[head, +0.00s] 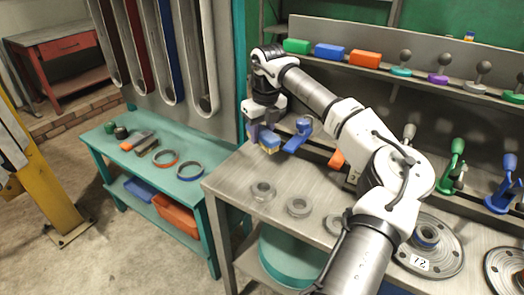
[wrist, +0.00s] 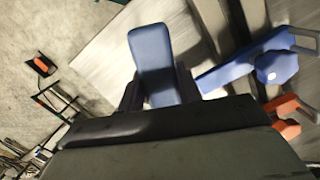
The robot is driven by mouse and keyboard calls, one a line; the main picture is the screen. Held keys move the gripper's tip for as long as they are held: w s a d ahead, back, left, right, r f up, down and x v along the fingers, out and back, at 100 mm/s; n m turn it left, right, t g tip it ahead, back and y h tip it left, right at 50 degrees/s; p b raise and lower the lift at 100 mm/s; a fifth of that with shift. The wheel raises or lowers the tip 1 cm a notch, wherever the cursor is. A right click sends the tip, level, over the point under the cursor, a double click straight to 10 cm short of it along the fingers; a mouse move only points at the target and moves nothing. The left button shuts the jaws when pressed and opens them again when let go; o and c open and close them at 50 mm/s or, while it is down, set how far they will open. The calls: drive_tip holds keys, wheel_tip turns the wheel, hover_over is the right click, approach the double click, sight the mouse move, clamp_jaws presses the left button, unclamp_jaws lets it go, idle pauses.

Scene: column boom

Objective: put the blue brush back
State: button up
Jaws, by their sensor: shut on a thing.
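My gripper (head: 265,134) is at the left end of the steel bench, just above its surface. In the wrist view the blue brush (wrist: 151,52) sits between the two dark fingers (wrist: 160,92). A blue bracket-like piece (head: 300,135) is just right of the brush and apart from it, on the rail along the bench's back. In the wrist view this blue piece (wrist: 265,68) has a grey end. Its exact shape is unclear.
An orange piece (head: 337,160) is farther right on the rail, partly behind my arm. Grey rings (head: 298,207) lie on the steel bench (head: 232,185). Green, blue and orange blocks (head: 365,59) stand on the shelf above. A teal bench (head: 185,197) with rings stands left.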

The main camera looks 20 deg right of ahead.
sight(261, 161)
drive_tip(key=shift+f+p, duration=0.4)
drive_tip(key=shift+f, duration=3)
drive_tip(key=shift+f, duration=0.2)
drive_tip(key=o, duration=1)
drive_tip(key=shift+c, duration=0.2)
drive_tip(key=shift+r, duration=0.2)
